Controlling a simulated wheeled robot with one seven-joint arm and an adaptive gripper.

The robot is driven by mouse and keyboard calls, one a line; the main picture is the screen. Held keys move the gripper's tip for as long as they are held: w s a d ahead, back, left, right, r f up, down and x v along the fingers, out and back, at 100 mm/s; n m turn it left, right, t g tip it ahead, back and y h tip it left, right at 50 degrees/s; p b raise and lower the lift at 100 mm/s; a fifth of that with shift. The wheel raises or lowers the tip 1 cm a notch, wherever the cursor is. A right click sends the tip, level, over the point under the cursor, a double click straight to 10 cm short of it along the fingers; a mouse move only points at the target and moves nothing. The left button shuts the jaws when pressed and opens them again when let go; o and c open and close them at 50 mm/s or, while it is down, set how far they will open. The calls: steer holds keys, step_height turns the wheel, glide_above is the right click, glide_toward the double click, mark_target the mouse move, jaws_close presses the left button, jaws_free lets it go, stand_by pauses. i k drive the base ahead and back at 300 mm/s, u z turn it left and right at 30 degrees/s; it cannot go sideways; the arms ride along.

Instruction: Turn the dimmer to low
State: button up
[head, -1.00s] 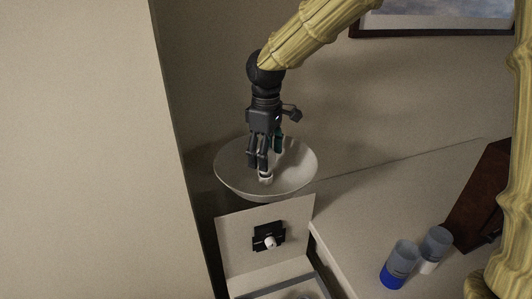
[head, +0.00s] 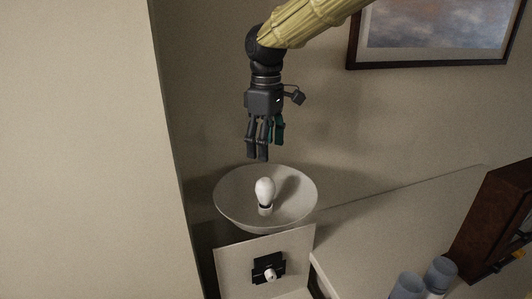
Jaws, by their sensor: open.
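The dimmer (head: 268,271) is a pale knob on a black square plate, fixed to an upright white panel (head: 235,262) at the bottom middle of the head view. A white bulb (head: 265,191) stands upright in a wide pale bowl (head: 228,199) just above that panel in the picture. My gripper (head: 262,156) points down above the bowl, apart from the bulb. Its fingers are open and hold nothing. The knob's exact turn angle is too small to tell.
Two cups, one at the front (head: 407,287) and one behind it (head: 440,272), stand on the counter (head: 400,215) at right. A dark wooden box (head: 490,225) is at the far right. A framed picture (head: 432,62) hangs behind. A pale wall (head: 80,150) fills the left.

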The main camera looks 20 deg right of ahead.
mark_target(270, 274)
steer(key=k, duration=1)
